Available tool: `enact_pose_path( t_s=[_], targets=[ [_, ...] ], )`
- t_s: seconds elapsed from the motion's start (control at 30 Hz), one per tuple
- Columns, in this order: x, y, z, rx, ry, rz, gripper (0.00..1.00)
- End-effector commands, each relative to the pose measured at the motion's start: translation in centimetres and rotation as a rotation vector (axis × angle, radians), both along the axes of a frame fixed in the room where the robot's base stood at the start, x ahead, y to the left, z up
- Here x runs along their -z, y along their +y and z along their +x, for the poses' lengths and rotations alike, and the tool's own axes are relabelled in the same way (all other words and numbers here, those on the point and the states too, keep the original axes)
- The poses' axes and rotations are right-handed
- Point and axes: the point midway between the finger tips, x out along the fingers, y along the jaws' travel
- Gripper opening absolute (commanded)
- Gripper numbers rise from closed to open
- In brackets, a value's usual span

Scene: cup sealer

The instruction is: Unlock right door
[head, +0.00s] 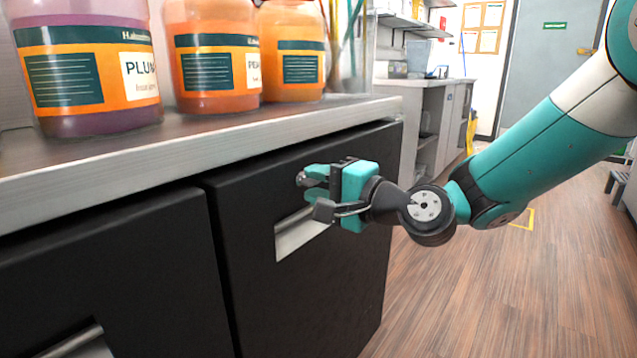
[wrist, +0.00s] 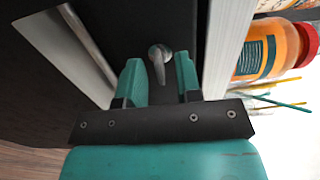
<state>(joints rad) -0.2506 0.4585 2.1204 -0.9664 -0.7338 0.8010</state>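The right door (head: 310,285) is a black cabinet front under the counter and appears closed. It has a recessed silver handle (head: 298,238), which also shows at the upper left of the wrist view (wrist: 88,38). A small silver lock knob or key (wrist: 160,60) sticks out of the door above the handle; it also shows in the head view (head: 302,180). My gripper (wrist: 159,70) is open at the door front. Its teal fingers stand on either side of the lock piece, with visible gaps. My gripper (head: 314,190) partly hides the handle and lock in the head view.
The counter edge (head: 200,150) runs just above the door. Large jars, one purple (head: 90,65) and two orange (head: 212,60), stand on the counter. A second black door (head: 110,260) is to the left. Open wooden floor (head: 480,290) lies to the right.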

Motion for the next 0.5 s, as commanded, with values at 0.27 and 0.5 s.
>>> enact_pose_path(
  t_s=[0.27, 0.5],
  targets=[
    [0.01, -0.04, -0.02, 0.0, 0.0, 0.0, 0.0],
    [0.04, -0.05, -0.03, 0.0, -0.005, -0.004, 0.0]
  ],
)
